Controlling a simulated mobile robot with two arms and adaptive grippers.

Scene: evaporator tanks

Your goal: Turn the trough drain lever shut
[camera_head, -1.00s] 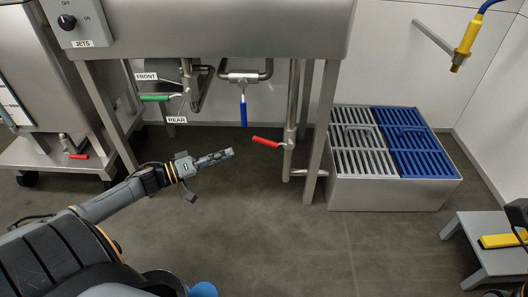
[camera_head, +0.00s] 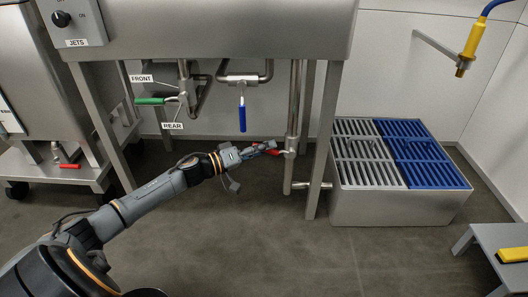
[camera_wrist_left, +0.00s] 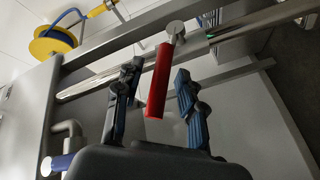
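The trough drain lever is the red handle (camera_head: 274,152) on the vertical steel pipe under the trough, sticking out to the left of the pipe. My left gripper (camera_head: 262,147) is at the lever and partly hides it. In the left wrist view the red lever (camera_wrist_left: 158,82) lies between the two spread fingers of the left gripper (camera_wrist_left: 157,88), with visible gaps on both sides. The gripper is open. The drain pipe (camera_head: 294,105) runs down behind the lever. My right gripper is not in view.
A blue lever (camera_head: 242,118) and a green lever (camera_head: 150,101) hang nearby under the trough (camera_head: 200,30). A trough leg (camera_head: 323,140) stands right of the pipe. A slatted floor box (camera_head: 385,208) is farther right. The floor in front is clear.

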